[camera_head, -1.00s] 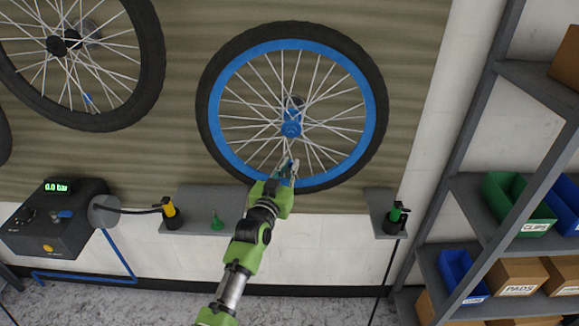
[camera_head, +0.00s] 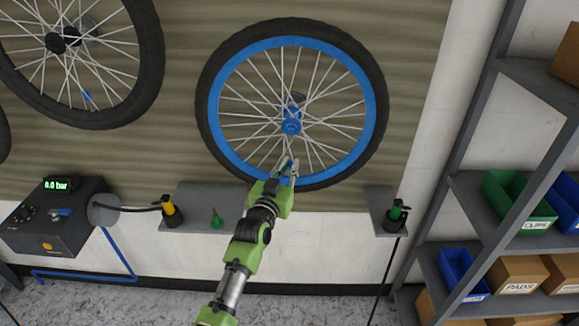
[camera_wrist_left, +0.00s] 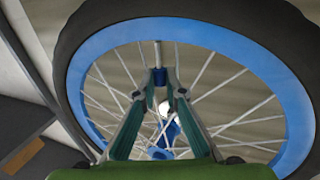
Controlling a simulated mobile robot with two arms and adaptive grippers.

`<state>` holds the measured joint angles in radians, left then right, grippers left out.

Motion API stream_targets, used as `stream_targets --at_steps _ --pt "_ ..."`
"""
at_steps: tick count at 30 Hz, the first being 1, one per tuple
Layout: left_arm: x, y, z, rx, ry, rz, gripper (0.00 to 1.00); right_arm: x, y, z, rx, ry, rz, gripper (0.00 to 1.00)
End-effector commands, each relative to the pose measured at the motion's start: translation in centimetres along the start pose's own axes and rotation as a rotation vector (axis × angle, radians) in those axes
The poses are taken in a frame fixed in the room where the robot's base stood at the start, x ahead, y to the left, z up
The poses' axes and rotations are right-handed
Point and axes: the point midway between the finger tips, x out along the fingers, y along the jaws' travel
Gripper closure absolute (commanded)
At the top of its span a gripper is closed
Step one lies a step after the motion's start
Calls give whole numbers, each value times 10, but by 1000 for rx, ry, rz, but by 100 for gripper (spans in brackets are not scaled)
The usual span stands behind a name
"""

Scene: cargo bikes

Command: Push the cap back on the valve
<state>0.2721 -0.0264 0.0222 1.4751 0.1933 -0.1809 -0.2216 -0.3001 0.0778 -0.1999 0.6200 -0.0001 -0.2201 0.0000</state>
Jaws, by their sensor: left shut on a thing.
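The blue-rimmed wheel (camera_head: 222,150) is mounted upright in front of the wall, its rim also filling the left wrist view (camera_wrist_left: 100,60). A thin grey valve stem (camera_wrist_left: 157,53) points inward from the rim. My left gripper (camera_head: 288,166) reaches inside the lower part of the wheel among the spokes. Its teal fingers are shut on a small dark blue cap (camera_wrist_left: 161,78), which is in line with the stem at its end. I cannot tell whether the cap is seated on it or only touching. The fingers partly hide the cap. My right gripper is out of view.
A second wheel (camera_head: 142,95) hangs at upper left. A pump box (camera_head: 58,225) reads 0.0 bar. Small ledges hold a yellow nozzle (camera_head: 169,208), a small green piece (camera_head: 217,220) and a green nozzle (camera_head: 397,211). Shelving with bins (camera_head: 508,200) stands at right.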

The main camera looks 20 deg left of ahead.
Motion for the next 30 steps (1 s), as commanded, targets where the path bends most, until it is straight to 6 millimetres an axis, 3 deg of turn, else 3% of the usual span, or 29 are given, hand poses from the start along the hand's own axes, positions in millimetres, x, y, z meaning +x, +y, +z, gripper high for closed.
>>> stream_targets --at_steps 9,10,12,19,21,30 --pt "0 0 0 0 -1 0 100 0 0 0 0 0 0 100" --pt "0 0 0 0 -1 0 81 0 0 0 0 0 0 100" --pt "0 0 0 0 -1 0 70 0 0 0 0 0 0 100" --pt "0 0 0 0 -1 0 70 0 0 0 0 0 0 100" --pt "0 0 0 0 -1 0 58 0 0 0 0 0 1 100" --pt "0 0 0 0 -1 0 58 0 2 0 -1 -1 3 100"
